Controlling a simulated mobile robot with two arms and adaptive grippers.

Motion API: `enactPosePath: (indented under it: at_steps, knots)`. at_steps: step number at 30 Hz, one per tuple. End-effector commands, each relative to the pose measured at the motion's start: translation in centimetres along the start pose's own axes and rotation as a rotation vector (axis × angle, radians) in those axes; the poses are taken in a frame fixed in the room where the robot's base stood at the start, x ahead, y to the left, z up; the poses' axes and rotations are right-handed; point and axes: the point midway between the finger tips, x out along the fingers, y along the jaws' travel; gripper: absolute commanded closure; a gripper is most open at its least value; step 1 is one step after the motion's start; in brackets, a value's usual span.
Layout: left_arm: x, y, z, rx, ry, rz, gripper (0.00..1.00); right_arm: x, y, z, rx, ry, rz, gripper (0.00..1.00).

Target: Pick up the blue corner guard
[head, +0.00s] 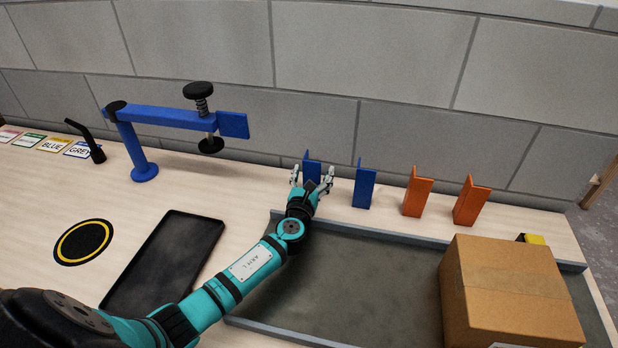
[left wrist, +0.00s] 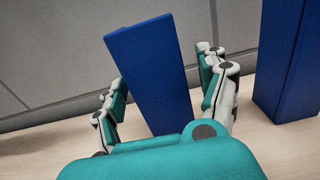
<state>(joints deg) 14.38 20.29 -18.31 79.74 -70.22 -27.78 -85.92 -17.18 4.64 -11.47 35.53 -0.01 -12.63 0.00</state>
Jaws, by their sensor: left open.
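A blue corner guard (head: 312,169) stands upright at the back of the table, near the wall. My left gripper (head: 311,180) is open, with its fingers on either side of this guard. In the left wrist view the same guard (left wrist: 150,72) rises between the two fingers (left wrist: 162,88); I cannot tell whether either touches it. Its lower part is hidden by my gripper. A second blue corner guard (head: 364,187) stands just to the right, and it also shows at the right of the left wrist view (left wrist: 288,60). My right gripper is not in view.
Two orange corner guards (head: 417,193) (head: 470,203) stand farther right. A blue clamp stand (head: 142,150) rises at the left. A cardboard box (head: 508,290) sits in the grey tray (head: 270,329). A black tray (head: 165,262) and colour-word cards (head: 53,145) lie left.

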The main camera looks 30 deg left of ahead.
Motion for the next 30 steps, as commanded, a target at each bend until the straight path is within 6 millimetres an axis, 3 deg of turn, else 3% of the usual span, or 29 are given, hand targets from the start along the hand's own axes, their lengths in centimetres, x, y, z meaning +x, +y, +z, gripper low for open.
enactPosePath:
  at_steps: [3, 18, 30]
  knots:
    - [-0.03, 0.0, 0.01, 0.0, 0.0, 0.0, 0.26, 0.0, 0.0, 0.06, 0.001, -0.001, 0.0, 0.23]
    - [-0.06, 0.01, 0.01, 0.0, 0.0, 0.0, 0.89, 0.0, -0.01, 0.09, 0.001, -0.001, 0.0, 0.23]
    - [-0.05, 0.0, 0.05, 0.0, -0.001, 0.0, 0.92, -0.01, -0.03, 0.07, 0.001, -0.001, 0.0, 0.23]
